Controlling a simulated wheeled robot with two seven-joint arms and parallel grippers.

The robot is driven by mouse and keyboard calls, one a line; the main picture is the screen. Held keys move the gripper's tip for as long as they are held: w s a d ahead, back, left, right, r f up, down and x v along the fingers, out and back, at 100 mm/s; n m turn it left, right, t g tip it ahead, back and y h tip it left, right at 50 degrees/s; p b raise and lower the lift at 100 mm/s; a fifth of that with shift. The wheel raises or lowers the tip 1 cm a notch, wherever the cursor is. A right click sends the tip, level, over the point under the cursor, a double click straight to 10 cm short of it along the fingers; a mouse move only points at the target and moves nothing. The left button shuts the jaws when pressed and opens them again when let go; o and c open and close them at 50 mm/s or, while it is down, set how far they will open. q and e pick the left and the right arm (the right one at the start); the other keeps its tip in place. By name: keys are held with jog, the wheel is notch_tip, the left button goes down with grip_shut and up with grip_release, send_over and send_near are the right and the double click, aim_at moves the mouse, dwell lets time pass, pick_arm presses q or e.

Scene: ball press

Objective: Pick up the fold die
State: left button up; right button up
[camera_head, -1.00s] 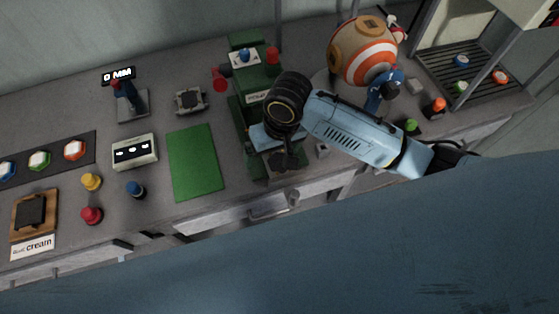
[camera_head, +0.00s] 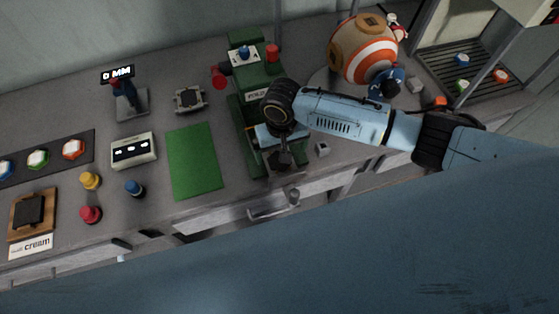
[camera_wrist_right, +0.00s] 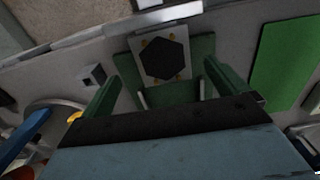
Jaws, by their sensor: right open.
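The green fold press (camera_head: 250,98), with its "FOLD" label, stands at the middle of the bench. In the right wrist view, a grey plate with a dark hexagon (camera_wrist_right: 162,59) and yellow spots lies on its green base (camera_wrist_right: 205,45). This may be the fold die; I cannot tell for certain. My right gripper (camera_head: 285,158) is open above the front of the press and hides much of that plate in the head view. In the wrist view the plate lies ahead of the gripper body, apparently apart from it. My left gripper is not in view.
A small grey block (camera_head: 322,150) sits right of the press. The orange-and-white ball machine (camera_head: 362,50) stands behind my right arm. A green mat (camera_head: 193,160) and a grey square fixture (camera_head: 189,98) lie to the left. A slatted rack (camera_head: 478,62) is at far right.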

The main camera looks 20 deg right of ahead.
jog(key=f, duration=0.4)
jog(key=shift+a+f, duration=0.2)
jog(key=shift+f, duration=0.1)
jog(key=shift+r, duration=0.1)
jog(key=c, duration=1.2)
